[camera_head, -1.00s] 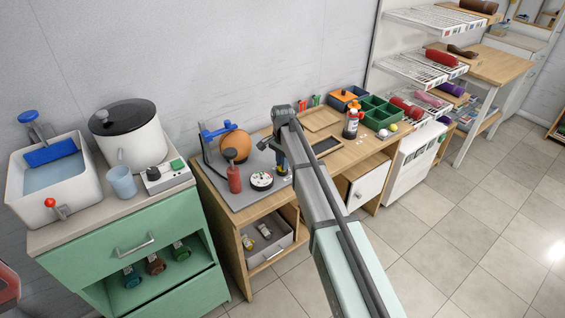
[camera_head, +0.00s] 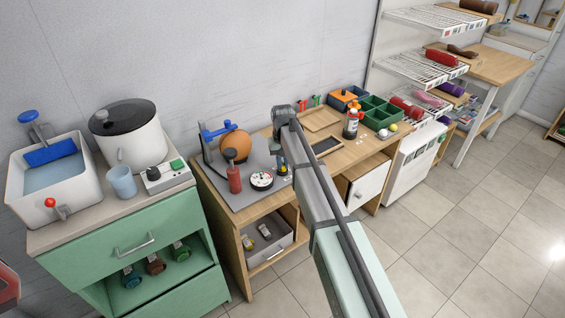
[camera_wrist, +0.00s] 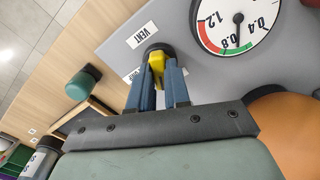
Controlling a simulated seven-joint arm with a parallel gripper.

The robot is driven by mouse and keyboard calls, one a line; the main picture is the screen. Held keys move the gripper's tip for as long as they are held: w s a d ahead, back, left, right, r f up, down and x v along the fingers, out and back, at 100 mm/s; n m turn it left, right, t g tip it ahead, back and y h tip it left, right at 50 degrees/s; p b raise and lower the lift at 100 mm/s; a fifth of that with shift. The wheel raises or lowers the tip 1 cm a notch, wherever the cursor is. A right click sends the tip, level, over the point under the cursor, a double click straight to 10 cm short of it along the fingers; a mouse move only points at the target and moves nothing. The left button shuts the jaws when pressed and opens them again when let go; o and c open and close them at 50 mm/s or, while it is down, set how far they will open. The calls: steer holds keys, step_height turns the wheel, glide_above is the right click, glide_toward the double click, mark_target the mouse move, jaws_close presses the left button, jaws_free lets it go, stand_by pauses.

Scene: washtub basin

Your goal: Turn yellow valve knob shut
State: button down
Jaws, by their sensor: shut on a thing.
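The yellow valve knob (camera_wrist: 157,64) shows in the wrist view at the edge of the grey board, below a label reading VENT. My gripper (camera_wrist: 160,86) has its two blue fingers on either side of the knob and is shut on it. In the head view my gripper (camera_head: 281,168) is at the right edge of the grey board, and the arm hides most of the knob there. A round pressure gauge (camera_wrist: 240,22) sits beside the knob, its dark needle near the green band.
The grey board (camera_head: 247,190) also carries a red pump (camera_head: 234,178), an orange ball (camera_head: 234,145) and a blue-handled part (camera_head: 215,131). A dark green knob (camera_wrist: 80,86) shows in the wrist view.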

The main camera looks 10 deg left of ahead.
mark_target(283, 164)
steer(key=n, duration=0.4)
steer(key=shift+n, duration=0.4)
stand_by(0.4)
steer(key=c, duration=1.1)
jaws_free()
steer(key=shift+r, duration=0.1)
step_height(283, 164, up, 14)
steer(key=shift+f, duration=0.15)
steer(key=shift+f, duration=0.1)
